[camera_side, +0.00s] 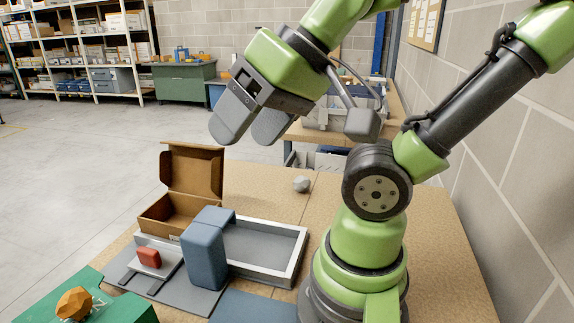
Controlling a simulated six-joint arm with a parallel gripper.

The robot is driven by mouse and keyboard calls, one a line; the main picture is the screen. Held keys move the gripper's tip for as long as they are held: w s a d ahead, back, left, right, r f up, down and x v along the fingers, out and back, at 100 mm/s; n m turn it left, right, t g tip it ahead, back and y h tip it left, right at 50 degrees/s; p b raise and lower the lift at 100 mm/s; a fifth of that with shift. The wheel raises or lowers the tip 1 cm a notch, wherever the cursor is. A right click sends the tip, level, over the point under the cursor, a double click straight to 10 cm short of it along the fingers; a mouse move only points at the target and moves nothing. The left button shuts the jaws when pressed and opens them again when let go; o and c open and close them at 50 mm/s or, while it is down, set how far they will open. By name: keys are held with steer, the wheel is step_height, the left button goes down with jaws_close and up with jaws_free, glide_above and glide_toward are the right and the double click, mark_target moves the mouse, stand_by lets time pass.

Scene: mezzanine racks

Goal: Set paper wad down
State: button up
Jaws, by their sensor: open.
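A small pale grey, faceted lump that looks like the paper wad (301,185) rests on the tan tabletop (265,180), behind the grey tray. My gripper (246,133) is open and empty, raised well above the table to the upper left of the wad. Its two dark grey fingers point down and to the left, apart from everything. Nothing hides the wad.
An open cardboard box (192,170) stands left of a shallow grey tray (303,255). A tall blue block (204,250) stands before the tray. A red block (149,257) sits on a grey stand. An orange faceted lump (74,303) lies on a green surface (128,309).

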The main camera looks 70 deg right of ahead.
steer(key=w+d+f+m+g+h, duration=0.15)
steer(key=w+d+h, duration=0.25)
steer(key=w+d, duration=0.4)
steer(key=g+h, duration=0.2)
steer(key=g, duration=0.7)
glide_toward(298, 177)
steer(key=shift+m+t, duration=0.25)
steer(key=shift+m, duration=0.2)
steer(key=x, duration=0.5)
steer(key=shift+s, duration=0.35)
steer(key=x, duration=0.5)
steer(key=shift+d+f, duration=0.15)
steer(key=shift+f, duration=0.25)
steer(key=c, duration=0.7)
